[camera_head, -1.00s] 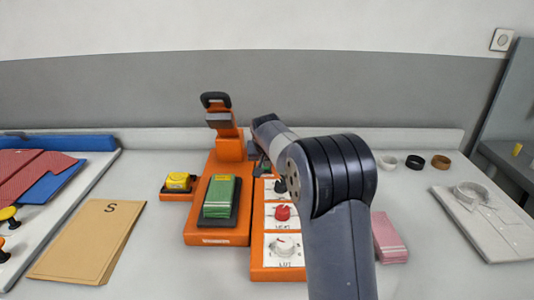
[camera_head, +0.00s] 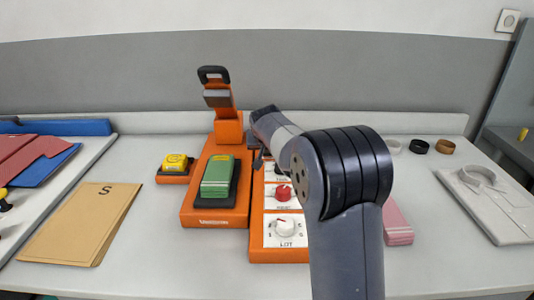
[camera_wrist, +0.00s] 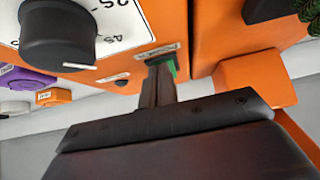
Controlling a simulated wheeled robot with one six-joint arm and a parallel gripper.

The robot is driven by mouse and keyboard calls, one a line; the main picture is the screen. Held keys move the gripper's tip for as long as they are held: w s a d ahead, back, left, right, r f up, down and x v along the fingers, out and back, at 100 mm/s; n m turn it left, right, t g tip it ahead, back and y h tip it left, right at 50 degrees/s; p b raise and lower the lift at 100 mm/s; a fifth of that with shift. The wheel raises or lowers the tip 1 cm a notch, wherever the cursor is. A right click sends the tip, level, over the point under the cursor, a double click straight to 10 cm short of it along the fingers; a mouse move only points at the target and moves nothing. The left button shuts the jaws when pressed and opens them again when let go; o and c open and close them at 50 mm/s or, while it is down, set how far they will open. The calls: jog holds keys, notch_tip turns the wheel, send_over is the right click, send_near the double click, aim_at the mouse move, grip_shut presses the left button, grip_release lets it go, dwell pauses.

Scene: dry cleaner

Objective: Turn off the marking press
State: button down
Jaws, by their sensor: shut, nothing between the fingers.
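The marking press (camera_head: 229,132) is orange, with its black-handled head raised and a green stack (camera_head: 217,177) on its base pad. Its control panel (camera_head: 256,235) stands to the right, with a black knob partly hidden by my arm, a red knob (camera_head: 283,192) and a white knob (camera_head: 285,227). In the wrist view the black knob (camera_wrist: 58,35) is close at upper left. A small green part (camera_wrist: 172,65), perhaps a switch, shows beside a label on the orange side. My gripper (camera_wrist: 160,68) is shut and empty, its tips right at the green part; contact is unclear.
A yellow-topped pad (camera_head: 175,163) sits left of the press, and tan envelopes marked S (camera_head: 80,225) lie further left. A pink stack (camera_head: 397,226) is right of my arm. A folded white shirt (camera_head: 500,215) and small rolls (camera_head: 419,146) lie further right.

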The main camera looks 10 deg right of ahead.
jog(key=shift+r, duration=0.25)
jog(key=shift+r+p, duration=0.7)
jog(key=shift+r, duration=0.3)
jog(key=r+p, duration=0.3)
jog(key=r, duration=0.1)
jog(key=shift+s, duration=0.35)
jog(key=s+a+r+b, duration=0.1)
jog(key=s+r, duration=0.3)
jog(key=s, duration=0.4)
jog(key=shift+a+r, duration=0.35)
jog(key=shift+r, duration=0.05)
